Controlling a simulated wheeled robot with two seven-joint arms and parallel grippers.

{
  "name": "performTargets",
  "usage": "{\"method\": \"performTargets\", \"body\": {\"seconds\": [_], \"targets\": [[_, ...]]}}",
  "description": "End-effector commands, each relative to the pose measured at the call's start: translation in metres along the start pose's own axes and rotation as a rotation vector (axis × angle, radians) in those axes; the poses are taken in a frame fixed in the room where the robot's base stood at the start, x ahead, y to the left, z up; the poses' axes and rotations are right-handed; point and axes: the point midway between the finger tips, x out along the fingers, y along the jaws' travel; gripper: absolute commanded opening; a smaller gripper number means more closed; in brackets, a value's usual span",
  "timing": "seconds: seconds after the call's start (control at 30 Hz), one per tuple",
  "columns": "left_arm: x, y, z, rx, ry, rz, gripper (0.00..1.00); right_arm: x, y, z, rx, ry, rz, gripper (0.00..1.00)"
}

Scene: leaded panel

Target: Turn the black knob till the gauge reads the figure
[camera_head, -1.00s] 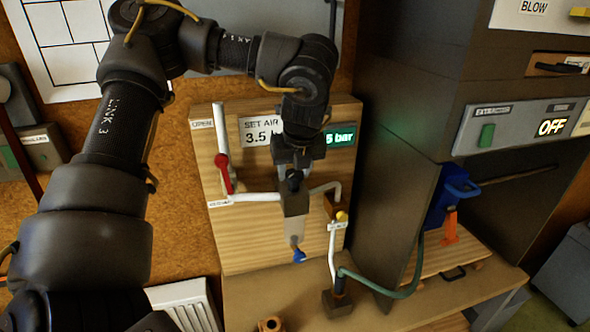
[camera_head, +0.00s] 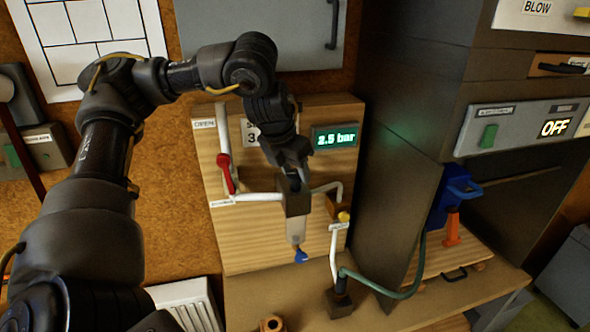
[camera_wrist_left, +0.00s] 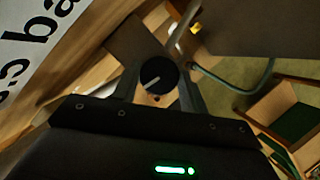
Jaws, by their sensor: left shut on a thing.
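The black knob (camera_wrist_left: 157,74) with a pale pointer line shows in the left wrist view, between the two fingers of my left gripper (camera_wrist_left: 158,88). In the head view my left gripper (camera_head: 296,180) is shut on it, on top of the dark regulator block (camera_head: 297,202), and mostly hides it. The lit green gauge (camera_head: 336,137) appears to read 2.5 bar. The white sign with the set figure (camera_head: 249,131) is mostly behind my arm, with a 3 showing. Its lettering also shows in the left wrist view (camera_wrist_left: 45,25). My right gripper is out of view.
A red-handled valve (camera_head: 226,175) and white pipes stand left of the block. A clear bowl with a blue tip (camera_head: 301,257) hangs below it.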

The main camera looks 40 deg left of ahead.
Motion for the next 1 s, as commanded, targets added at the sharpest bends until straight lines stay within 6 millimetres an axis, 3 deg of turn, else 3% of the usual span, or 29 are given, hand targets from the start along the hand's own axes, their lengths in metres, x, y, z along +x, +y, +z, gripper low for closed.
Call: {"method": "performTargets", "body": {"seconds": [0.5,1.0], "targets": [[0.0001,0.0024,0.0002,0.276,0.002,-0.114,0.20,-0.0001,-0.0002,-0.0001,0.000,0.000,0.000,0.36],[0.0001,0.0027,0.0003,0.318,0.002,-0.130,0.20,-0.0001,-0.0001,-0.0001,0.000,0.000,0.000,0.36]]}}
